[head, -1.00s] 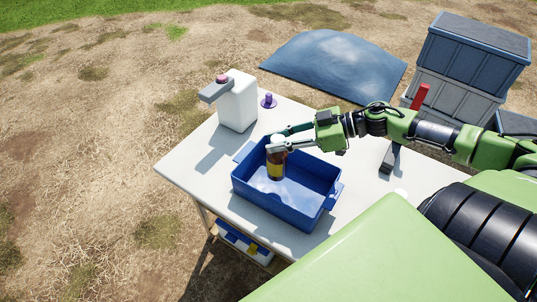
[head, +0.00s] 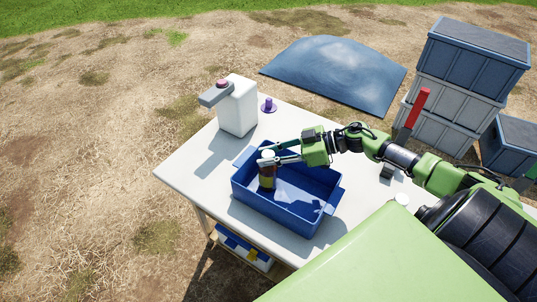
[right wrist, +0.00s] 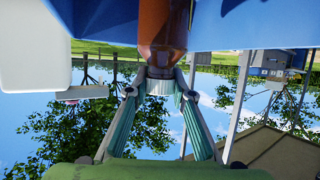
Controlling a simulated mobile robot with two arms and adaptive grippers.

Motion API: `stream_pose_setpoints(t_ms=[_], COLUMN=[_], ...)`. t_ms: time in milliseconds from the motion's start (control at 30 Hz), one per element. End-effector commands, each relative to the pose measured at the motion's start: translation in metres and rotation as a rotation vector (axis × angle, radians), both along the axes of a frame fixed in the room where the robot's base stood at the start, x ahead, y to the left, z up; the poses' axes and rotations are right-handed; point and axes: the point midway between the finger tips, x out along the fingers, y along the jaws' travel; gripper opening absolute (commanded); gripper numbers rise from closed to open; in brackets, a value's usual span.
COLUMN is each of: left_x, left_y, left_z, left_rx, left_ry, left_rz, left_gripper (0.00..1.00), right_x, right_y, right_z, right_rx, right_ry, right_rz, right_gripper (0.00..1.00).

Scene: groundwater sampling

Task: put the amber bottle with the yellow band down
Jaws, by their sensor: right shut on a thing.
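The amber bottle (head: 267,180) with a white cap is upright inside the blue bin (head: 290,213), near its left end. My right gripper (head: 266,157) is shut on the bottle near its top. I cannot tell whether the bottle's base touches the bin floor. In the right wrist view the brown bottle (right wrist: 163,28) sits between the fingertips (right wrist: 160,82). The yellow band is hard to make out now. My left gripper is not in view.
The bin stands on a white table (head: 187,163). A white dispenser (head: 239,108) with a pink top and a small purple item (head: 268,105) stand behind it. Stacked crates (head: 460,95) and a blue tarp-like mound (head: 335,70) are beyond.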

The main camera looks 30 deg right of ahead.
Motion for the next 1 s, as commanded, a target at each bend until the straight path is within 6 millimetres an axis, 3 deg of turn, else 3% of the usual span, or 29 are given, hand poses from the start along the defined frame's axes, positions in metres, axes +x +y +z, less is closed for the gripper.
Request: stream_pose_setpoints(t_ms=[333, 367, 400, 800, 1000], left_x=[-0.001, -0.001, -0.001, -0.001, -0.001], left_y=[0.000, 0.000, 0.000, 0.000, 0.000], left_z=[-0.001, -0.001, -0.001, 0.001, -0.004], left_rx=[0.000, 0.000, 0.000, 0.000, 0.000], left_ry=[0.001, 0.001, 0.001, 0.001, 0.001], left_rz=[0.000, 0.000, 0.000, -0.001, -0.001], left_gripper=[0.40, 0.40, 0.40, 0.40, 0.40], right_x=[0.001, 0.000, 0.000, 0.000, -0.014], right_y=[0.000, 0.000, 0.000, 0.000, -0.017], right_z=[-0.002, -0.003, -0.003, 0.001, 0.006], right_rx=[0.002, 0.000, 0.000, -0.001, -0.004], right_ry=[-0.003, 0.000, 0.000, -0.001, 0.003], right_rz=[0.000, 0.000, 0.000, 0.000, 0.000], right_gripper=[0.00, 0.30, 0.39, 0.39, 0.39])
